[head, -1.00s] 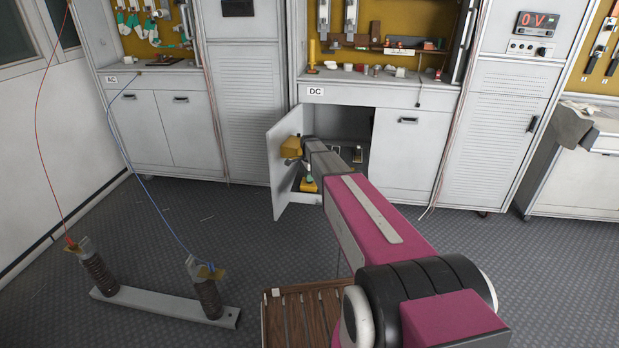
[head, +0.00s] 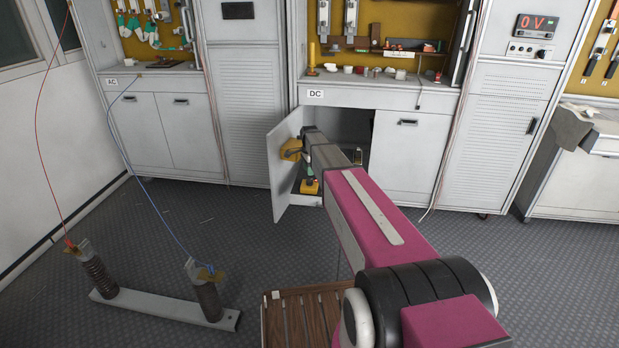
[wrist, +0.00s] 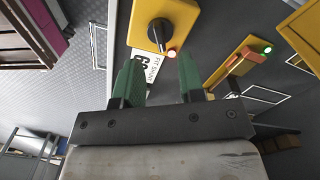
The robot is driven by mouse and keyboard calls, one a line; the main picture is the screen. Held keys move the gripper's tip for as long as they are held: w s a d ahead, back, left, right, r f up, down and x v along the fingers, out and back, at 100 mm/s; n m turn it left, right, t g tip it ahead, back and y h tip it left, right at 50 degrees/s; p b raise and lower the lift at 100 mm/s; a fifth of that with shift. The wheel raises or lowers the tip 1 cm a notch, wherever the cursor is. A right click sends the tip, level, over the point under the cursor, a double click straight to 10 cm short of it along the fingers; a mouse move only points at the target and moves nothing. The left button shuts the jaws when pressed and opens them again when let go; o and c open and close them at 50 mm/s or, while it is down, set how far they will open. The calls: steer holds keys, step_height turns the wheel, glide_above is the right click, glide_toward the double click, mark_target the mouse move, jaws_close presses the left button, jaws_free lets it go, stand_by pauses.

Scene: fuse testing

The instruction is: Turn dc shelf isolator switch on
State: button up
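The DC cabinet's lower compartment (head: 350,124) stands open, its door (head: 283,178) swung out to the left. In the wrist view, a yellow switch box (wrist: 178,22) with a black rotary knob (wrist: 158,33) and a lit orange-red lamp (wrist: 172,53) lies just beyond the fingertips. My gripper (wrist: 160,75) is open, its two green fingers apart with nothing between them. The knob is ahead of the gap, with no visible contact. In the head view, a yellow box (head: 291,149) shows by the door beside my arm's end; the fingers are mostly hidden there.
Another yellow unit with a lit green lamp (wrist: 267,49) is at the right of the wrist view. A yellow-based item (head: 310,187) sits low in the cabinet. The right cabinet door (head: 408,160) is shut. A wooden slatted piece (head: 305,315) stands below my arm.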

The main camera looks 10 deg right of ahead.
mark_target(310, 180)
steer(key=shift+r, duration=2.7)
